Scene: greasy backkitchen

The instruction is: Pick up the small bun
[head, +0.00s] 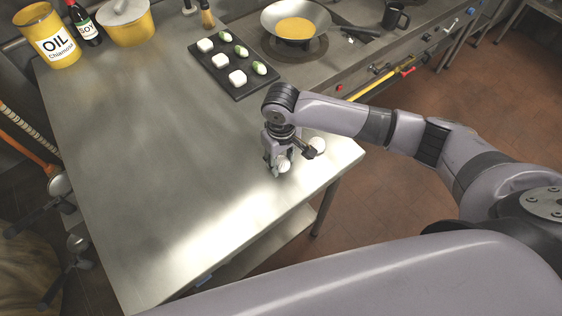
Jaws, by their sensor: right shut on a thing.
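A small pale round bun (284,166) is at the fingertips of my right gripper (279,161), low over the steel table near its right edge. The right gripper points down and is shut on the bun. The fingers partly cover it, and I cannot tell whether it still touches the table. A second pale round thing (318,144) shows just right of the gripper, partly hidden by a dark finger part; I cannot tell whether it is another bun. My left gripper is not in view.
A dark tray (244,96) with white cubes and green-white pieces lies behind on the steel table (150,165). A wok (295,16) sits on the stove. An oil tin (48,36), soy bottle (84,24) and yellow pot (126,26) stand back left. The table's middle is clear.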

